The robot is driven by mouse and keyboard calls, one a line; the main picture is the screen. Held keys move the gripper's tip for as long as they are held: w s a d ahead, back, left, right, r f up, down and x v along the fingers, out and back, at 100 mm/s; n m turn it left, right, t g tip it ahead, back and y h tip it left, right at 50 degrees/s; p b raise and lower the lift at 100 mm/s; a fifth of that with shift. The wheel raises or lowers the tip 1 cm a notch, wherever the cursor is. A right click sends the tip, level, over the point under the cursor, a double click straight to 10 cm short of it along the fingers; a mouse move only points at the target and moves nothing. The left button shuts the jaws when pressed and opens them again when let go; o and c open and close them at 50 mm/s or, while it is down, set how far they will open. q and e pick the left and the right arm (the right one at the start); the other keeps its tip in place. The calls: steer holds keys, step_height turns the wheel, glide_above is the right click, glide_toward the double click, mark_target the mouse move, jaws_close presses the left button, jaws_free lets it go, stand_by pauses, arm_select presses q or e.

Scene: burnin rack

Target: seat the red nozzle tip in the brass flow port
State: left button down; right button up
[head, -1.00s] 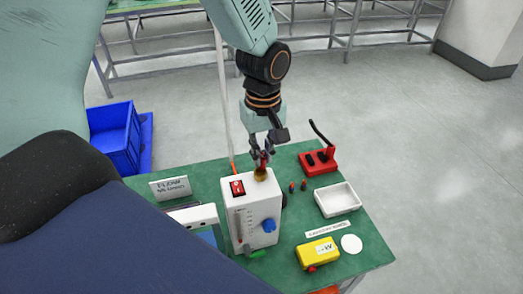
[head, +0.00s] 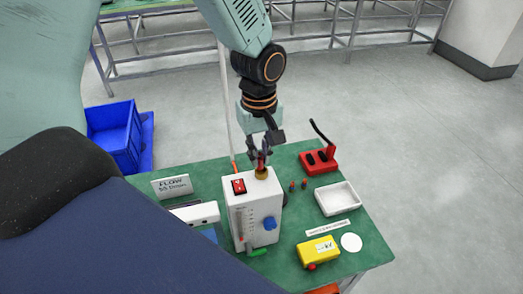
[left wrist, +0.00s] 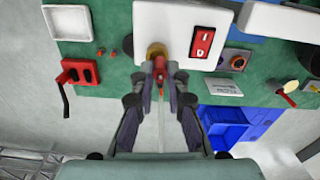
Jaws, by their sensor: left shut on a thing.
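My left gripper (head: 260,157) is shut on the red nozzle tip (left wrist: 160,72), which is mostly hidden between the fingers in the head view. The gripper points down over the white box (head: 247,205). The brass flow port (head: 261,173) stands on top of this box and also shows in the left wrist view (left wrist: 156,50). The lower end of the nozzle tip is right at the port's mouth. I cannot tell whether it is inside the port or just above it. My right gripper is not in view.
The box has a red switch (head: 239,186) beside the port and a blue knob (head: 270,223). On the green table lie a red holder (head: 318,162), a white tray (head: 337,199) and a yellow box (head: 318,250). A blue bin (head: 115,135) stands left on the floor.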

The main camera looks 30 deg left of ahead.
arm_select(q)
steer(key=shift+w+f, duration=0.1)
steer(key=shift+w, duration=0.15)
steer(key=shift+s, duration=0.25)
steer(key=shift+w+d, duration=0.1)
steer(key=shift+d, duration=0.05)
steer(key=shift+w, duration=0.15)
steer(key=shift+s+f, duration=0.1)
steer(key=shift+s, duration=0.1)
steer(key=shift+f, duration=0.15)
steer(key=shift+w+f, duration=0.2)
steer(key=shift+f, duration=0.2)
steer(key=shift+s+f+b, duration=0.2)
steer(key=shift+f+b, duration=0.05)
steer(key=shift+b, duration=0.1)
